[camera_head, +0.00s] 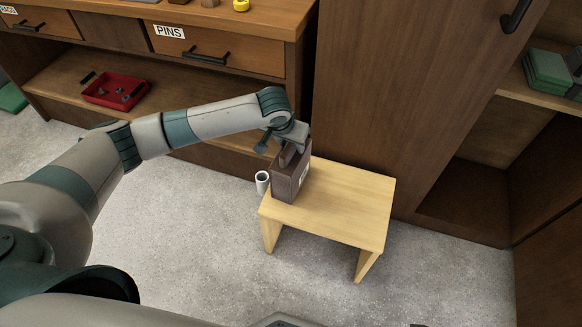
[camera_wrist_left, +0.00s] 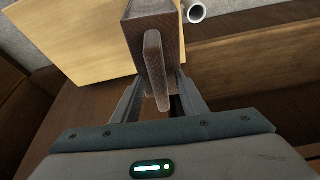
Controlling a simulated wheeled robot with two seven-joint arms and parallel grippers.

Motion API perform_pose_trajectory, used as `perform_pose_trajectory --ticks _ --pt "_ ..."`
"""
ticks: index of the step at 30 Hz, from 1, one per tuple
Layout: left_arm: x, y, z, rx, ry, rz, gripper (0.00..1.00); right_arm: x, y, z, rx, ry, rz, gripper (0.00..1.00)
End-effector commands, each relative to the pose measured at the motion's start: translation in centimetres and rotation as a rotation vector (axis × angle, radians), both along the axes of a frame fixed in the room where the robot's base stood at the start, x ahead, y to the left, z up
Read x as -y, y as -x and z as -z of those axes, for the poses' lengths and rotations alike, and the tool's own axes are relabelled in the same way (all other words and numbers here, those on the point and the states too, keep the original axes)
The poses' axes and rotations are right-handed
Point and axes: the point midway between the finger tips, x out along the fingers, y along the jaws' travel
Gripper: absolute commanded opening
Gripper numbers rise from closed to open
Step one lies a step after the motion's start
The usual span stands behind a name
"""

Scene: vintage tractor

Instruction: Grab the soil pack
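The soil pack (camera_head: 290,181) looks like a dark brown upright box with a raised ridge on top and a pale label on its right side. It stands at the left end of a small light wooden table (camera_head: 345,205). My left gripper (camera_head: 283,148) is over the top of the pack, fingers spread. In the left wrist view the pack (camera_wrist_left: 152,28) lies ahead, its ridge (camera_wrist_left: 155,68) pointing back between the two fingers (camera_wrist_left: 158,88). The fingers look apart from the ridge; contact with the pack's sides is unclear. My right gripper is not in view.
A white cup (camera_head: 262,183) is close to the pack's left side. A brown cabinet (camera_head: 400,90) rises behind the table. A drawer unit marked PINS (camera_head: 215,52) stands at back left, with a red tray (camera_head: 115,89) on its lower shelf. Grey floor is clear in front.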

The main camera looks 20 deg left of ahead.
Motion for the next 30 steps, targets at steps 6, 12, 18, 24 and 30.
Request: perform_pose_trajectory --ticks 6,12,18,24,30 --pt "0.02 0.0 0.08 0.0 0.0 0.0 0.39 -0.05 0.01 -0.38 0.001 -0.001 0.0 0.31" --pt "0.03 0.03 0.2 0.0 0.0 0.0 0.39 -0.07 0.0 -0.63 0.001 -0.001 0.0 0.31" --pt "0.03 0.03 0.33 0.0 0.001 0.0 0.39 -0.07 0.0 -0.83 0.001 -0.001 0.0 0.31" --pt "0.02 0.02 0.4 0.0 0.0 0.0 0.39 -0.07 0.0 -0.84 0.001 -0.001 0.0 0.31" --pt "0.02 0.02 0.4 0.0 0.0 0.0 0.27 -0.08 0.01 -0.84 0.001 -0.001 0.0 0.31"
